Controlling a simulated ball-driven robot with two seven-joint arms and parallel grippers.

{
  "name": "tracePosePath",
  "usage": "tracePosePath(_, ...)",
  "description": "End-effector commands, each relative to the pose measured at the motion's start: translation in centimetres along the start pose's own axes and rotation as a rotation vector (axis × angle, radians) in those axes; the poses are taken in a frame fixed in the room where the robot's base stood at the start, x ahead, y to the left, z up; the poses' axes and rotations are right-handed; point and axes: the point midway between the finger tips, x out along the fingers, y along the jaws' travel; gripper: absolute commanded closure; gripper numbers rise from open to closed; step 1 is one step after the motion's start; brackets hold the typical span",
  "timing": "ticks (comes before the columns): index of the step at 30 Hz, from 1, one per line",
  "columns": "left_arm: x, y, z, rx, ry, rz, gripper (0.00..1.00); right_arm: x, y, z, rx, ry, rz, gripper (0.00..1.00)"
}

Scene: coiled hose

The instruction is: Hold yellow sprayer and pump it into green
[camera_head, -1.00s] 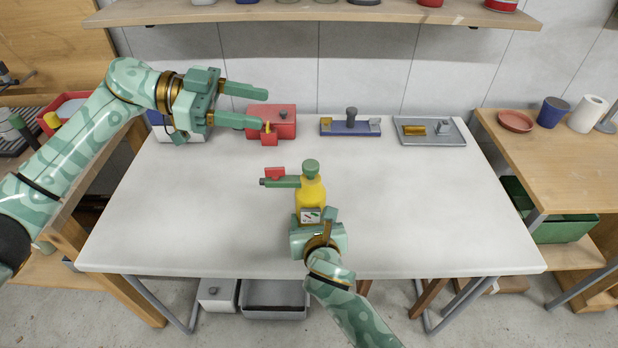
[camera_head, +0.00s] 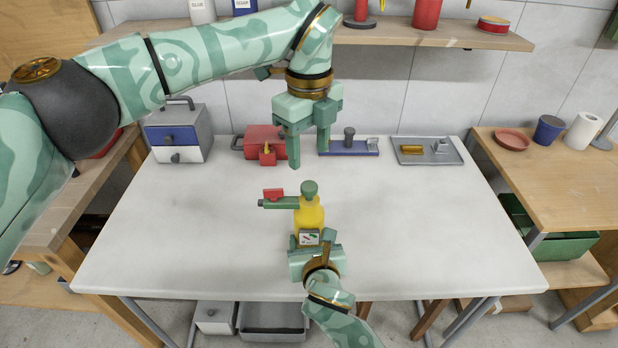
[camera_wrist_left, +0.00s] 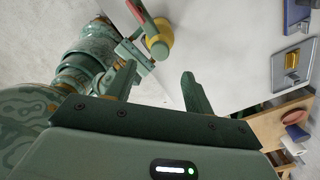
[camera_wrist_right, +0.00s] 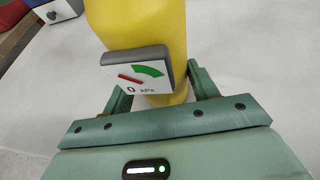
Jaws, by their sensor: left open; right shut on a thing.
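The yellow sprayer (camera_head: 309,214) stands upright on the white table, with a green pump knob (camera_head: 309,188) on top and a green nozzle with a red trigger (camera_head: 273,194) pointing left. Its gauge (camera_wrist_right: 140,77) reads 0 kPa, the red needle pointing left, away from the green zone. My right gripper (camera_head: 312,240) is shut around the sprayer's body from the front, just below the gauge. My left gripper (camera_head: 308,153) is open and empty, fingers pointing down, above and behind the knob. In the left wrist view the sprayer (camera_wrist_left: 158,42) lies beyond the open fingers.
A shelf (camera_head: 430,36) runs above.

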Motion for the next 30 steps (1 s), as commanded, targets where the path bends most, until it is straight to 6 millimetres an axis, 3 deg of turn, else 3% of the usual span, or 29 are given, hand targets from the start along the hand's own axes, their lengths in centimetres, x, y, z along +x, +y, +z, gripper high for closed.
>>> tracePosePath(3,2.8,0.1,-0.1,0.000,0.005,0.002,0.48,0.0,0.0,0.0,0.000,0.000,-0.001,0.75)
tracePosePath(9,6.4,0.0,-0.1,0.000,0.004,0.000,0.48,0.0,0.0,0.0,0.000,0.000,-0.001,0.75)
tracePosePath(15,7.8,0.0,-0.1,-0.001,0.003,-0.001,0.48,0.0,0.0,0.0,0.000,0.000,-0.001,0.75)
tracePosePath(22,7.9,0.0,-0.1,-0.001,0.003,-0.002,0.48,0.0,0.0,0.0,0.000,0.000,-0.001,0.75)
tracePosePath(23,7.8,0.0,-0.1,-0.001,0.003,-0.002,0.51,0.0,0.0,0.0,0.000,0.000,-0.001,0.75)
tracePosePath(28,7.8,0.0,-0.1,-0.001,0.003,-0.002,0.98,0.0,0.0,0.0,0.000,0.000,-0.001,0.75)
tracePosePath(30,7.8,0.0,-0.1,-0.001,0.003,-0.002,1.00,0.0,0.0,0.0,0.000,0.000,-0.001,0.75)
